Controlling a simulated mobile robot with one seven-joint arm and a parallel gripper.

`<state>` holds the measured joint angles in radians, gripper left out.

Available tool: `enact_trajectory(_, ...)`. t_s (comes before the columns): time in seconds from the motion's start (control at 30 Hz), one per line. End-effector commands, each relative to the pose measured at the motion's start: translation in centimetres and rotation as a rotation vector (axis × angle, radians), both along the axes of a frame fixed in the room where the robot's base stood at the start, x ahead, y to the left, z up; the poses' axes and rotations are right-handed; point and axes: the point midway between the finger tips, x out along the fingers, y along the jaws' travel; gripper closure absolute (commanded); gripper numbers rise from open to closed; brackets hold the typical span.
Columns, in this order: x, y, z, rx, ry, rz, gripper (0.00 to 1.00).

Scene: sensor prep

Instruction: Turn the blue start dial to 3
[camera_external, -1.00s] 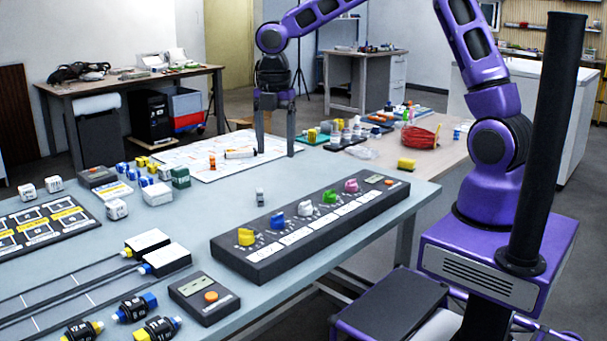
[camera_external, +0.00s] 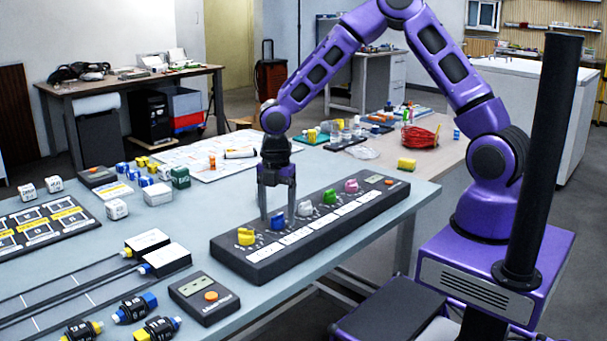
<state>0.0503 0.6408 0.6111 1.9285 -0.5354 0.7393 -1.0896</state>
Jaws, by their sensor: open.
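The blue dial (camera_external: 277,223) sits on the long dark panel (camera_external: 262,262), second from the left, between a yellow dial (camera_external: 246,237) and a white dial (camera_external: 305,209). My gripper (camera_external: 278,217) points down over the panel at the blue dial. It is open, with one finger on the left of the blue dial and the other on its right. The fingertips reach about dial height; I cannot tell whether they touch it. The fingers partly cover the dial, and its pointer and scale marks are too small to read.
On the same panel stand a green dial (camera_external: 330,197), a pink dial (camera_external: 351,186) and an orange button (camera_external: 390,183). A grey box (camera_external: 204,298) with an orange button lies in front. Small blocks and a white sheet lie behind.

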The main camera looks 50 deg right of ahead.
Motion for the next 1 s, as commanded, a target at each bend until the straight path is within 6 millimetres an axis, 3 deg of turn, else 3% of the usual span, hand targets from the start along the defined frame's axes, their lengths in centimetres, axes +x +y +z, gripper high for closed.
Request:
enact_trajectory(0.37, -0.01, 0.0, -0.55, 0.0, 0.0, 0.0, 0.28)
enact_trajectory(0.77, -0.02, -0.01, -0.52, 0.0, 0.0, 0.0, 1.0)
enact_trajectory(1.0, -0.02, -0.01, -0.52, 0.0, 0.001, -0.008, 1.0)
